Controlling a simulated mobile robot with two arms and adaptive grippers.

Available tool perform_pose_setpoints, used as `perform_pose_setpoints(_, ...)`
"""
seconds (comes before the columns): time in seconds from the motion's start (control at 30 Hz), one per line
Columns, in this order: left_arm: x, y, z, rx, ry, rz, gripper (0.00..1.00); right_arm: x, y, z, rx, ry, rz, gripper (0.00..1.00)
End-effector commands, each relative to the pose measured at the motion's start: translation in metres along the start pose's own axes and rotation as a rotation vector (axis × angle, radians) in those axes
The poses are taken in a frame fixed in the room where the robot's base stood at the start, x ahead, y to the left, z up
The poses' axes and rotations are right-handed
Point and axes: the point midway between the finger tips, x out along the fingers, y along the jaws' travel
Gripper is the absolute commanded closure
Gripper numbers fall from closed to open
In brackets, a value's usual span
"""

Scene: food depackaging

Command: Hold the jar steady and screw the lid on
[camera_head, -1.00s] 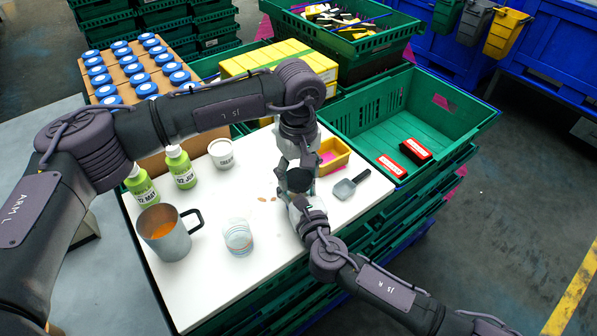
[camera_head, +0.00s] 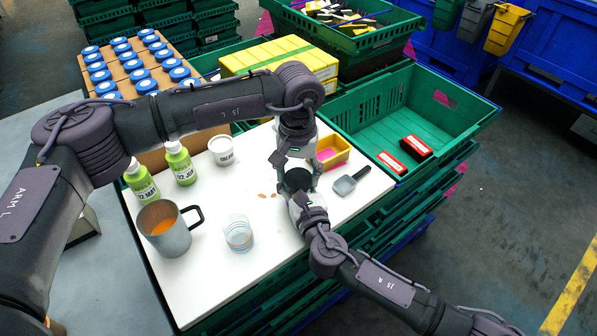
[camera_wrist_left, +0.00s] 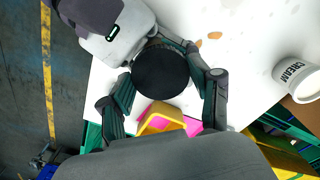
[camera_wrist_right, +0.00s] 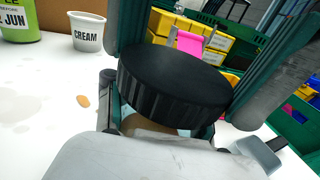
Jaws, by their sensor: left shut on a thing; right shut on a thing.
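The round black ribbed lid (camera_head: 298,180) sits on top of the jar; it fills the middle of the left wrist view (camera_wrist_left: 160,72) and of the right wrist view (camera_wrist_right: 175,85). A little of the jar (camera_wrist_right: 160,127) shows under the lid, clear with brownish contents; the rest is hidden. My left gripper (camera_head: 297,174) comes from above, its fingers on opposite sides of the lid, shut on it. My right gripper (camera_head: 301,193) comes from the front, low, shut on the jar below the lid. I cannot tell how tightly the lid sits.
On the white board (camera_head: 205,285) stand a grey mug (camera_head: 165,240), a clear cup (camera_head: 238,233), two green bottles (camera_head: 180,163) and a cream tub (camera_head: 222,150). A green crate (camera_head: 400,125) stands beyond.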

Motion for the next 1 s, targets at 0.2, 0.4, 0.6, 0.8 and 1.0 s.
perform_pose_setpoints(0.2, -0.0009, -0.0012, -0.0009, 0.515, 0.0, -0.001, 0.47, -0.0001, -0.0001, -0.0005, 0.0, 0.001, 0.0, 1.0)
perform_pose_setpoints(0.4, -0.0005, -0.0015, -0.0012, 0.763, -0.001, -0.001, 0.47, -0.0001, -0.0001, -0.0006, 0.0, 0.001, 0.0, 1.0)
perform_pose_setpoints(0.6, -0.0005, -0.0015, -0.0013, 0.791, -0.001, -0.001, 0.47, -0.0002, -0.0002, -0.0007, 0.0, 0.001, 0.0, 1.0)
perform_pose_setpoints(0.8, -0.0006, -0.0016, -0.0014, 0.789, -0.001, -0.001, 0.25, -0.0002, -0.0002, -0.0008, 0.0, 0.002, 0.0, 1.0)
perform_pose_setpoints(1.0, -0.0003, -0.0016, -0.0011, 0.788, -0.002, -0.001, 0.12, -0.0003, -0.0002, -0.0008, 0.0, 0.002, 0.0, 1.0)
